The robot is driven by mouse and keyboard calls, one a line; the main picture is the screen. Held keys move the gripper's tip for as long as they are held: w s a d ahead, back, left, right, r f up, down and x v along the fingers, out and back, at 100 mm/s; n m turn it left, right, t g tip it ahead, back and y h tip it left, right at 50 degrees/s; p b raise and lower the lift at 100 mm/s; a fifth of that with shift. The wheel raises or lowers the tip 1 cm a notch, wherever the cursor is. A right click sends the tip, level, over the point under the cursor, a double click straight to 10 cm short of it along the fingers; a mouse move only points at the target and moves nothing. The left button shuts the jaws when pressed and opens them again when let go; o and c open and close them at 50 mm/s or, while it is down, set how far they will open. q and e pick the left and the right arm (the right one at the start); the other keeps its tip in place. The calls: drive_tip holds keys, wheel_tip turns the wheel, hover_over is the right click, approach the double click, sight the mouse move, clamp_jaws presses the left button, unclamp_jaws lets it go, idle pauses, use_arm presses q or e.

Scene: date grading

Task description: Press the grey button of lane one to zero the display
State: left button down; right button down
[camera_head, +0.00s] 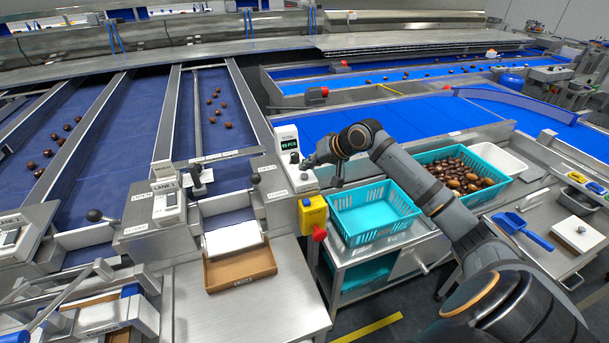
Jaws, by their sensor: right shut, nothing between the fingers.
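The display unit (286,134) stands at the end of the lane beside the blue crate, with a lit green readout under the word TOTAL; the digits are too small to read surely. A sloped pale panel lies below the readout. My right gripper (306,163) is shut and empty, with its tips at this panel. I cannot tell whether they touch it. The grey button is not clearly visible; the gripper may cover it. A box labelled LANE 1 (166,184) stands further left. My left gripper is not in view.
An empty turquoise crate (372,240) sits below my right arm. A second turquoise crate (430,158) holds dates. A yellow box with a red button (313,214) is just below the display unit. A brown tray (240,283) lies on the steel table. Dates lie on the blue belts.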

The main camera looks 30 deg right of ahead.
sight(307, 175)
drive_tip(key=shift+f, duration=0.1)
idle(0.7)
drive_tip(key=shift+f, duration=0.3)
drive_tip(key=shift+f, duration=0.55)
idle(0.5)
drive_tip(key=shift+r+p, duration=0.1)
drive_tip(key=shift+p, duration=0.25)
drive_tip(key=shift+r+p, duration=0.85)
drive_tip(key=shift+p, duration=0.2)
wheel_tip(307, 175, up, 5)
drive_tip(key=p, duration=0.5)
drive_tip(key=shift+r+p, duration=0.1)
drive_tip(key=shift+p, duration=0.2)
